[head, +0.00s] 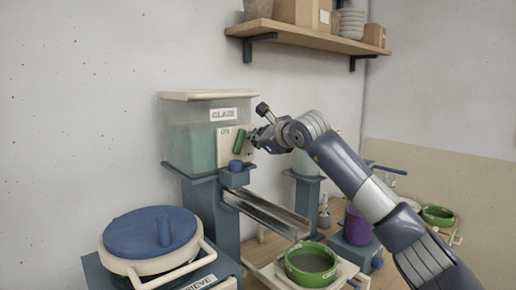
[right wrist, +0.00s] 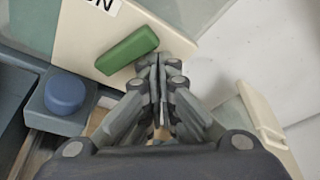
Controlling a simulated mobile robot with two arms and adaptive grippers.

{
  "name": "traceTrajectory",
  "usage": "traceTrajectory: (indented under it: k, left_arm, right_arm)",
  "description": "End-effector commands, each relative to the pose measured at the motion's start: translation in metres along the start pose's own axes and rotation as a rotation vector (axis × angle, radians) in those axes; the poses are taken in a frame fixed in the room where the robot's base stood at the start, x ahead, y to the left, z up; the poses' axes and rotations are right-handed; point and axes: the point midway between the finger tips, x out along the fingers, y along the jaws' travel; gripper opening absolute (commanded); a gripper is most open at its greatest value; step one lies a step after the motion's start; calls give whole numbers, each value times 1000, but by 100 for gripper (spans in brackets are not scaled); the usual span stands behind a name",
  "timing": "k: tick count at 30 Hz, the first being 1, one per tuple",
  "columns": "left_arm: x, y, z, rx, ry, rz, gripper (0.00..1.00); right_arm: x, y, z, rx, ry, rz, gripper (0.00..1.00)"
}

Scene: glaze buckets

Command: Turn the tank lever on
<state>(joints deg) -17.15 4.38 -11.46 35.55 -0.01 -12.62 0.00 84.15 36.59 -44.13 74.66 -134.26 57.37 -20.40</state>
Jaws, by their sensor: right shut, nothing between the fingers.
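The glaze tank (head: 190,140) is a translucent box with teal content, a cream lid and a "GLAZE" label. On its front is a cream panel (head: 226,133) marked "ON", with a green lever (head: 239,141) standing tilted on it. The lever also shows in the right wrist view (right wrist: 128,49), lying slantwise below the lettering. My right gripper (head: 254,141) is shut and empty, its fingertips (right wrist: 158,62) just beside the lever's right end in the wrist view. Whether they touch it is unclear. My left gripper is out of view.
A blue knob (head: 236,165) sits below the panel, above a metal chute (head: 268,212) sloping to the right. A green bucket (head: 312,264) stands near the chute's lower end. A blue-lidded pot (head: 150,235) is at front left. A wooden shelf (head: 310,38) hangs above.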

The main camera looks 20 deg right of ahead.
Motion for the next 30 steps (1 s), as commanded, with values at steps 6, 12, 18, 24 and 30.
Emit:
traceTrajectory:
  k: [6, 12, 18, 24, 30]
  left_arm:
    - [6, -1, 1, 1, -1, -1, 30]
    - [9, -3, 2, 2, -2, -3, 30]
    - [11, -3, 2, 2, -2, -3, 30]
    - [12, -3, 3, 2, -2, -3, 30]
    - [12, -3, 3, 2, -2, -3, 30]
  right_arm:
    - [-3, 0, 9, 1, 0, 0, 0]
    - [-5, 1, 16, 2, -1, 0, 0]
    - [-7, 2, 19, 1, 0, 1, 0]
    - [-7, 3, 21, 1, -1, 1, 0]
    - [-8, 3, 22, 1, -2, 1, 0]
